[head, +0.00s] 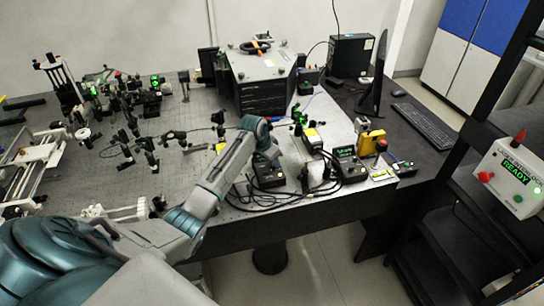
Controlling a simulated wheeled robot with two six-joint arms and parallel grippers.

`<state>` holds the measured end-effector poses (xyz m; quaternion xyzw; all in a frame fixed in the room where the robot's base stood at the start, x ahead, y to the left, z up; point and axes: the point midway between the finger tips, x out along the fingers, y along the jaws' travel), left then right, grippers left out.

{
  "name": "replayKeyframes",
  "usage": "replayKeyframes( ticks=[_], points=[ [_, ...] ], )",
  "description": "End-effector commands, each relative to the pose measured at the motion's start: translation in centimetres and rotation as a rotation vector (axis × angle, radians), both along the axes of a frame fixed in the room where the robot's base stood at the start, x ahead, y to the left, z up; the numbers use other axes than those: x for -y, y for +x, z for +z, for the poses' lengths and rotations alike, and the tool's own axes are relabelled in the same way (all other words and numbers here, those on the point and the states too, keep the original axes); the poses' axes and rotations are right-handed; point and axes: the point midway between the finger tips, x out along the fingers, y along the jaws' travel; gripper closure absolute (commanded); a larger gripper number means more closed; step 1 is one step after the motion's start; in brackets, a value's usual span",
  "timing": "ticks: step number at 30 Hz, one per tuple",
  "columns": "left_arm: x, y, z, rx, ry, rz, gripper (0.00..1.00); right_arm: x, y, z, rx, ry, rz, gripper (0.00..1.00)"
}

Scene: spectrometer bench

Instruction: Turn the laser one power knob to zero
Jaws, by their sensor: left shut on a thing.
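My left arm reaches over the bench, and its gripper (268,157) is at the near-left black controller box (270,178). The gripper is shut on what appears to be that box's knob, which the fingers hide. I cannot read a label to confirm that it is laser one. A second black controller box (349,166) with a green display stands to the right, apart from the gripper. My right gripper is not in view.
Black cables (262,197) loop along the bench's front edge. Optical mounts (125,140) crowd the left of the bench. A yellow device (371,142) stands behind the second controller. A keyboard (424,125) lies on the desk. A READY box (512,177) is at the far right.

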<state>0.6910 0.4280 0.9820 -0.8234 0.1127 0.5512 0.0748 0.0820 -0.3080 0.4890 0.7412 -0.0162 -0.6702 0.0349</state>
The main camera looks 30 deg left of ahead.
Motion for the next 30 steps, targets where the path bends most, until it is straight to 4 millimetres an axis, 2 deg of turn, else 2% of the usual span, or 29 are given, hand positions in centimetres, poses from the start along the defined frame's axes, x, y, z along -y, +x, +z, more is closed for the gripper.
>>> replayKeyframes(
  ticks=[16, 17, 20, 30],
  points=[
    [-0.03, 0.19, 0.31, 0.008, 0.001, 0.028, 1.00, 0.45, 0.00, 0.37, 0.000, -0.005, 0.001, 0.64],
    [-0.04, 0.19, 0.32, 0.008, 0.001, 0.028, 0.79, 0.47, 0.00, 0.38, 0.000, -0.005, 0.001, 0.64],
    [-0.03, 0.17, 0.28, 0.006, 0.001, 0.028, 0.61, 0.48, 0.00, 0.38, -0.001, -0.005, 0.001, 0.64],
    [-0.07, -0.02, 0.37, 0.004, 0.000, 0.028, 0.61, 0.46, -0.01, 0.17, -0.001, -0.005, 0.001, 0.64]
  ],
)
